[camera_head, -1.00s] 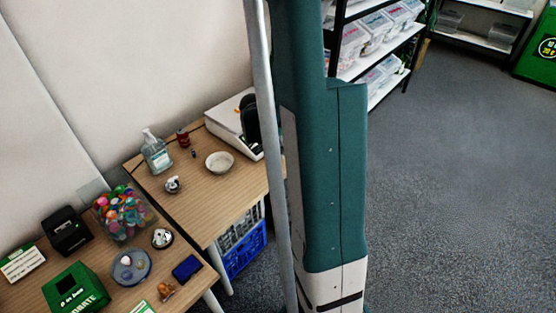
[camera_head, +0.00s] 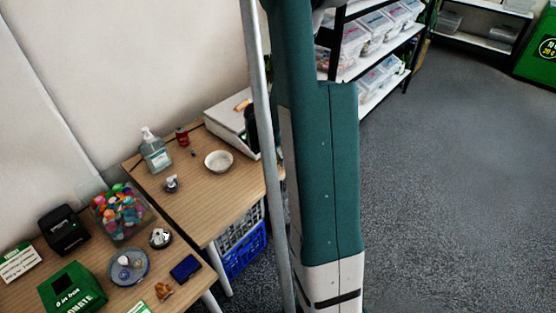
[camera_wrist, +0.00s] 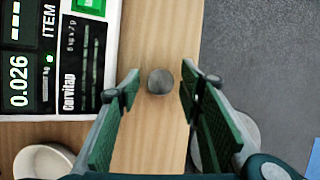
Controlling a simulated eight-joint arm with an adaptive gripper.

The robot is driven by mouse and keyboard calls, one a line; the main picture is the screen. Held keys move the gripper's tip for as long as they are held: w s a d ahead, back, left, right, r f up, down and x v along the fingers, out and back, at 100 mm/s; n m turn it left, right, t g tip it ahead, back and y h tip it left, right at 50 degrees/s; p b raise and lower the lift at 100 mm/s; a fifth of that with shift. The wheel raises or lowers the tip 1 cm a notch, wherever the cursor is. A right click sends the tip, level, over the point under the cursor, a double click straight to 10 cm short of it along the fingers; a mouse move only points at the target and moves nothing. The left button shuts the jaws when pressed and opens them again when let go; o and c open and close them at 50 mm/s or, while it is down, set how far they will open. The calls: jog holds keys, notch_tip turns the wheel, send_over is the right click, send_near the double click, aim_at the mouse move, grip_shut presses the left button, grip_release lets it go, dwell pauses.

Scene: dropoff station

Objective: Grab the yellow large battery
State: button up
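No yellow battery side can be made out in either view. In the wrist view a small grey round thing (camera_wrist: 160,81) stands on the wooden table, near its right edge. It may be the end of an upright battery, but I cannot tell. My gripper (camera_wrist: 158,85) is open, its two green-padded fingers on either side of this thing in the picture, with no contact visible. In the head view my arm hides this part of the table. A small orange-brown item (camera_head: 243,105) shows at the white scale; I cannot tell what it is.
The scale (camera_head: 228,124) with its display (camera_wrist: 50,55) is left of the fingers. A white bowl (camera_head: 218,161) is nearby, also in the wrist view (camera_wrist: 43,160). A sanitizer bottle (camera_head: 155,151) and red can (camera_head: 182,136) stand further left. Floor lies beyond the table edge.

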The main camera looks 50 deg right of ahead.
jog(key=shift+d+f, duration=0.15)
jog(key=shift+f, duration=0.2)
dwell(0.3)
jog(key=c, duration=1.1)
jog(key=shift+o, duration=0.2)
jog(key=shift+r, duration=0.15)
jog(key=shift+r+p, duration=1.35)
jog(key=shift+r, duration=3.55)
